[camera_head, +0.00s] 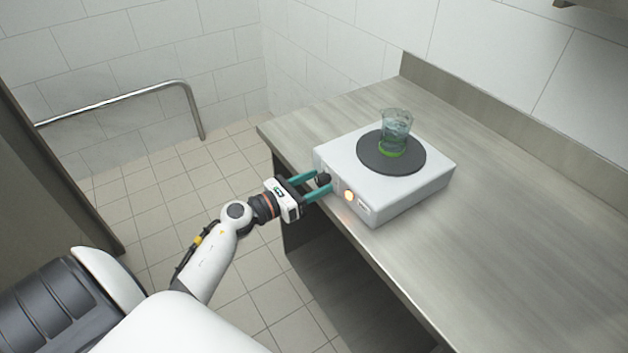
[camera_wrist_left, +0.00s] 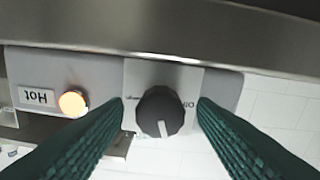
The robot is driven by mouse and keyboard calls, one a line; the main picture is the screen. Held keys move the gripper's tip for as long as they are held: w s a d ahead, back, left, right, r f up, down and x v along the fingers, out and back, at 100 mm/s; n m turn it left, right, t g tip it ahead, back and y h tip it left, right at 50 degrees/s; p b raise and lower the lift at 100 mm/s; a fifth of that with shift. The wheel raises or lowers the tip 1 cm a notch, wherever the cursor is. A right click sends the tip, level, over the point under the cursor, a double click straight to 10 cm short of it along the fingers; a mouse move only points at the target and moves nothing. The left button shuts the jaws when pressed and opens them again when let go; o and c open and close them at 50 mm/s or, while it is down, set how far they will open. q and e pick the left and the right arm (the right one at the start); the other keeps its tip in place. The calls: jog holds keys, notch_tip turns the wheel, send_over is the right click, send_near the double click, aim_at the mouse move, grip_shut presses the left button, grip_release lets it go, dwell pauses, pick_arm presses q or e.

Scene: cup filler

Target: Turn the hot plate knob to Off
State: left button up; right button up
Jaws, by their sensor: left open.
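The hot plate (camera_head: 430,187) is a white box with a dark round plate on top, standing on the metal counter. Its black knob (camera_wrist_left: 160,111) is on the front panel, with a white pointer line toward the bottom of the left wrist view. It also shows in the head view (camera_head: 323,179). An "Off" label (camera_wrist_left: 188,104), seen upside down, is right of the knob and partly hidden by a finger. My left gripper (camera_head: 322,185) is open, its green fingers on either side of the knob. I cannot tell whether they touch it. My right gripper is out of view.
A lit orange lamp (camera_head: 349,196) and a "Hot" label (camera_head: 363,208) are beside the knob on the panel. A glass beaker (camera_head: 396,124) with greenish contents stands on the dark plate (camera_head: 415,158). The counter (camera_head: 520,215) is clear to the right. A metal rail (camera_head: 120,97) is at left.

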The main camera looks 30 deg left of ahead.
pick_arm(q)
jog(key=c, duration=1)
jog(key=shift+n, duration=0.4)
jog(key=shift+r+n+p, duration=0.1)
jog(key=shift+n+p, duration=0.55)
jog(key=shift+n, duration=0.35)
jog(key=n+p, duration=0.2)
jog(key=n, duration=0.2)
jog(key=n+p, duration=0.1)
jog(key=n, duration=0.3)
jog(key=shift+n, duration=0.4)
jog(key=shift+n+p, duration=0.65)
jog(key=shift+n, duration=0.45)
